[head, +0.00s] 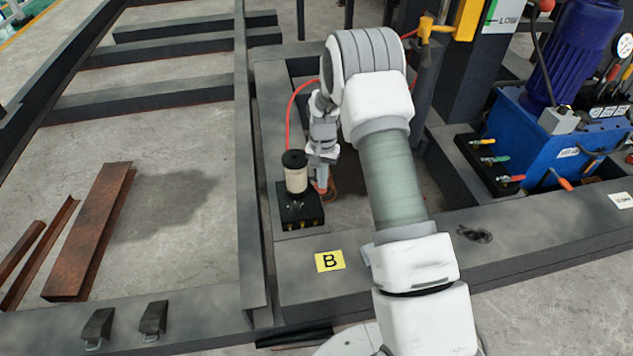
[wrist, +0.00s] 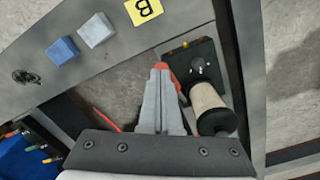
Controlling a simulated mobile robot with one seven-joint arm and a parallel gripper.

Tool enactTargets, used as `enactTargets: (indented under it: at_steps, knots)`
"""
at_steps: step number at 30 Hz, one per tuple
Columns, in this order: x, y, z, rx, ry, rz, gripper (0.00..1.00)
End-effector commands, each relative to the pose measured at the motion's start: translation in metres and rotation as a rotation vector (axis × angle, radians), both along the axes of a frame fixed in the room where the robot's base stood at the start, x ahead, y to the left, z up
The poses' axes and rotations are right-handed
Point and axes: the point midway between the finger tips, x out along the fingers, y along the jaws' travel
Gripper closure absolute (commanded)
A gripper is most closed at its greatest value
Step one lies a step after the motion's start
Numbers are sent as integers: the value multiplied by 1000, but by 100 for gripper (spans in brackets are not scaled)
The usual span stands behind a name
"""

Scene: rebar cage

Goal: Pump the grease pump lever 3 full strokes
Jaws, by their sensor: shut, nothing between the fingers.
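The grease pump is a black box (head: 300,207) with a cream cylinder (head: 296,179) and black cap, standing on the dark frame left of my arm. In the wrist view its box (wrist: 196,62) and cylinder (wrist: 207,101) lie just right of my fingers. A red-orange piece, apparently the pump lever's grip (head: 321,188), shows by my fingertips; in the wrist view this grip (wrist: 172,76) is partly hidden behind them. My gripper (head: 323,166) is shut and empty, pointing down beside the pump. It also shows in the wrist view (wrist: 161,70). I cannot tell whether it touches the lever.
A yellow B label (head: 330,261) is on the frame in front of the pump. A red hose (head: 292,103) curves behind it. A blue hydraulic unit (head: 560,135) stands at right. Rusty steel channels (head: 95,225) lie at left. Two blocks (wrist: 62,50) sit near the label.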

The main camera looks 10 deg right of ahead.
Motion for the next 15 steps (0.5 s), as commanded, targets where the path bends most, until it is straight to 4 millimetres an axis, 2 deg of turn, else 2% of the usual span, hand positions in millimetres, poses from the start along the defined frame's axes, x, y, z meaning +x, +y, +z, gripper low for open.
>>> enactTargets:
  at_steps: [15]
  knots:
    - [-6,0,-8,0,1,0,100]
